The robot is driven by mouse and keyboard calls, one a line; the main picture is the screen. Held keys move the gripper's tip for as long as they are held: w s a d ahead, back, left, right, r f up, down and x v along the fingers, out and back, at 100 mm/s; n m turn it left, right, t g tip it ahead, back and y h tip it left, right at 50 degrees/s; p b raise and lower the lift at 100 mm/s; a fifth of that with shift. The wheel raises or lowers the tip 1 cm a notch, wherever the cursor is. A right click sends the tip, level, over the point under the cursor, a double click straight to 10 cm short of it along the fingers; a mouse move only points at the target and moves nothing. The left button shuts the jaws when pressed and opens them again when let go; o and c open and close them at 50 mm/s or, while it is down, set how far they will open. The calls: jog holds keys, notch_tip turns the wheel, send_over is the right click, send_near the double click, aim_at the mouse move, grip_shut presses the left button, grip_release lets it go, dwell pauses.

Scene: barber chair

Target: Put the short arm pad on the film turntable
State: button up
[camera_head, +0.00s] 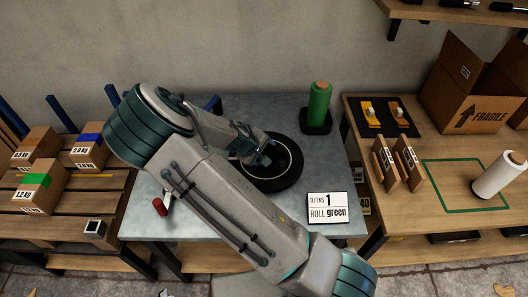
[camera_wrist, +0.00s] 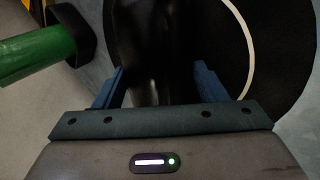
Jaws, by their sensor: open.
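The film turntable (camera_head: 286,183) is a black disc with a pale ring on the grey table, partly hidden by my arm. It also shows in the wrist view (camera_wrist: 288,60). My gripper (camera_head: 262,158) is open over the turntable. In the wrist view its blue fingers (camera_wrist: 160,80) stand on either side of a glossy black piece (camera_wrist: 160,45), which looks like the arm pad. I cannot tell whether the fingers touch it or whether it is the short one. In the head view my gripper largely hides that piece.
A green roll (camera_head: 320,100) stands behind the turntable. A card (camera_head: 328,207) reads "TURNS 1 ROLL green". The right table holds wooden uprights (camera_head: 410,163), a white roll (camera_head: 498,175) and a FRAGILE carton (camera_head: 475,103). Labelled boxes (camera_head: 39,192) sit on the left pallet.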

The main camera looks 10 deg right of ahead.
jog(key=v, duration=1.2)
jog(key=s+d+r+m+y, duration=0.3)
jog(key=s+r, duration=0.5)
jog(key=s, duration=0.3)
jog(key=s+d+r+m+g+y, duration=0.1)
jog(key=s+d+r+m+y, duration=0.1)
jog(key=s+r, duration=0.6)
jog(key=s+d+m, duration=0.1)
jog(key=s+d, duration=0.1)
jog(key=s, duration=0.1)
jog(key=shift+m+y, duration=0.4)
